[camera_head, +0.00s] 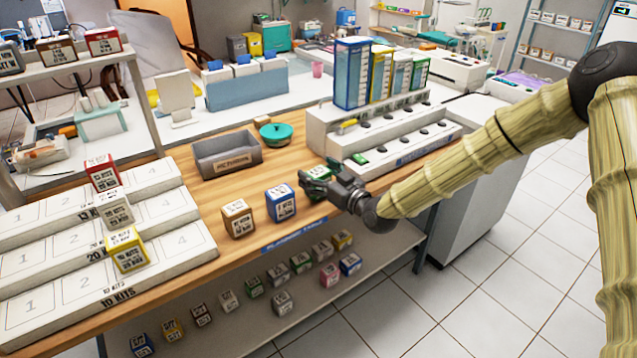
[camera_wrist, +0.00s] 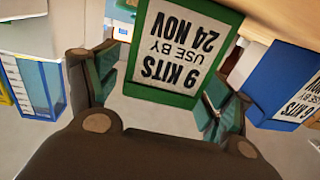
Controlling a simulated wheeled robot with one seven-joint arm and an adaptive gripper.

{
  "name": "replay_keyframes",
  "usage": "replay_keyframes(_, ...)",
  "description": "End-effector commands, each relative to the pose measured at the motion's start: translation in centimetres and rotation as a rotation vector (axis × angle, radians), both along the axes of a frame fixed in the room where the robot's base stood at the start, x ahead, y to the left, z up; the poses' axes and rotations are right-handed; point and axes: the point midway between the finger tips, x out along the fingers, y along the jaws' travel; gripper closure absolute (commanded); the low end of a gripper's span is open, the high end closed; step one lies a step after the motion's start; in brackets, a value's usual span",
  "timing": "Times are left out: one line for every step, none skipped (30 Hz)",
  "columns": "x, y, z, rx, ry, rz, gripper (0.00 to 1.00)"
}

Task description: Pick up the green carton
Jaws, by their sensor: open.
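The green carton (camera_wrist: 183,50) shows large in the wrist view, its white label reading "9 KITS USE BY 24 NOV" upside down. In the head view the green carton (camera_head: 317,211) stands on the wooden counter, mostly hidden behind my gripper. My gripper (camera_head: 318,183) is open, just above and in front of it. In the wrist view the green-padded fingers of my gripper (camera_wrist: 165,88) lie on either side of the carton's near end. I cannot tell whether either finger touches it.
A blue carton (camera_head: 281,203) stands close to the left of the green one, with a tan carton (camera_head: 238,219) beyond. The grey bin (camera_head: 227,154) and stepped white rack (camera_head: 375,141) stand behind. Several cartons sit on the lower shelf (camera_head: 330,298).

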Motion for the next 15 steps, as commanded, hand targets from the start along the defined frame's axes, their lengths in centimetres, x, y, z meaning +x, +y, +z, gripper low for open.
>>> replay_keyframes(-0.01,0.0,-0.01,0.0,0.0,0.0,0.2)
replay_keyframes(-0.01,0.0,-0.01,0.0,0.0,0.0,0.2)
replay_keyframes(-0.02,-0.01,0.0,0.0,0.0,0.0,0.21)
replay_keyframes(-0.01,-0.01,0.0,0.0,0.0,0.0,0.27)
replay_keyframes(-0.02,-0.02,0.0,0.0,0.0,0.0,0.32)
replay_keyframes(-0.02,-0.02,0.01,0.0,0.0,0.0,0.4)
replay_keyframes(-0.02,-0.03,0.01,0.0,0.0,0.0,0.45)
replay_keyframes(-0.02,-0.03,0.01,0.0,0.0,0.0,0.51)
replay_keyframes(-0.03,-0.04,0.01,0.0,0.0,0.0,0.58)
replay_keyframes(-0.02,-0.05,0.01,0.0,0.0,0.0,0.63)
replay_keyframes(-0.02,-0.05,0.01,0.0,0.0,0.0,0.69)
replay_keyframes(-0.03,-0.05,0.01,0.0,0.0,0.0,0.7)
replay_keyframes(-0.02,-0.06,0.03,0.001,-0.001,0.0,0.7)
replay_keyframes(-0.02,-0.06,0.03,0.001,-0.001,0.0,0.7)
replay_keyframes(-0.02,-0.06,0.03,0.001,-0.001,0.0,0.7)
